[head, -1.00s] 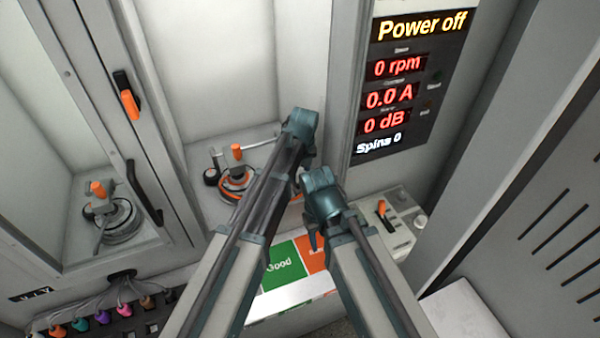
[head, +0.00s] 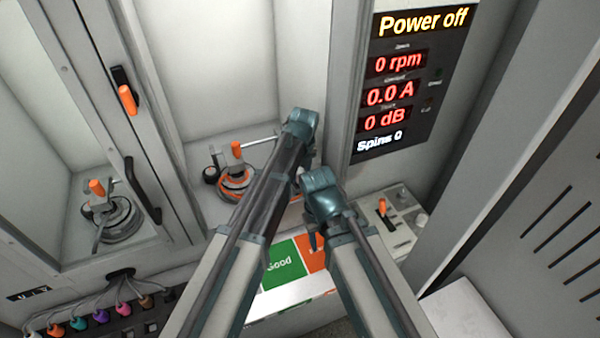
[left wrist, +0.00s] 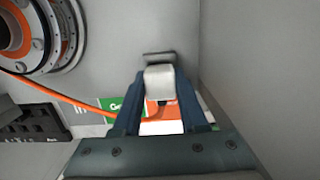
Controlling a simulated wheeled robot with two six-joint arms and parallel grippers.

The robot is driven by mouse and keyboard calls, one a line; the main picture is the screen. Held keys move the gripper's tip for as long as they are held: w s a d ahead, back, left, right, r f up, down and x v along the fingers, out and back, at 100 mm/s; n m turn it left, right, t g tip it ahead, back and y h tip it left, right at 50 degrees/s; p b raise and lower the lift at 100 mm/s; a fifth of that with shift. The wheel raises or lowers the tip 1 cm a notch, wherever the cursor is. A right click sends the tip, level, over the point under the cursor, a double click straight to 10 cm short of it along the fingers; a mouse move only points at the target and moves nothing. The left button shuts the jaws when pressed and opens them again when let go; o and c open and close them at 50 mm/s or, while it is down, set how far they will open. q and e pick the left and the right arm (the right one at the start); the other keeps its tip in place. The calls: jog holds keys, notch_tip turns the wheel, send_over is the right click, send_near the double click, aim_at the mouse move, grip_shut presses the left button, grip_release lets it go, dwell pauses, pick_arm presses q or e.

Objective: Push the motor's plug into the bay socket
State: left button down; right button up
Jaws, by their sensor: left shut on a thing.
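The motor (head: 236,185) with its orange ring sits in the bay in the head view, partly behind my left arm. In the left wrist view the motor (left wrist: 20,40) is at the upper left, and its orange cable (left wrist: 75,103) runs toward my gripper. My left gripper (left wrist: 158,98) is shut on the pale plug (left wrist: 159,82). A dark piece on the wall, seemingly the bay socket (left wrist: 158,57), shows just beyond the plug. I cannot tell whether the plug is in it. In the head view my left fingers are hidden. My right gripper (head: 314,240) points down, its opening unclear.
A display (head: 412,80) reads "Power off" with zeros. An orange-levered switch box (head: 402,222) stands right of my arms. A second bay with a clamp (head: 112,215) lies left behind a frame with a dark handle (head: 141,190). Coloured plugs (head: 100,316) line the lower left.

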pick_arm(q)
jog(key=shift+f+b, duration=0.75)
jog(key=shift+f, duration=0.05)
dwell(3.3)
grip_release()
dwell(0.6)
jog(key=shift+r, duration=0.1)
jog(key=shift+r+p, duration=4.2)
jog(key=shift+p, duration=0.05)
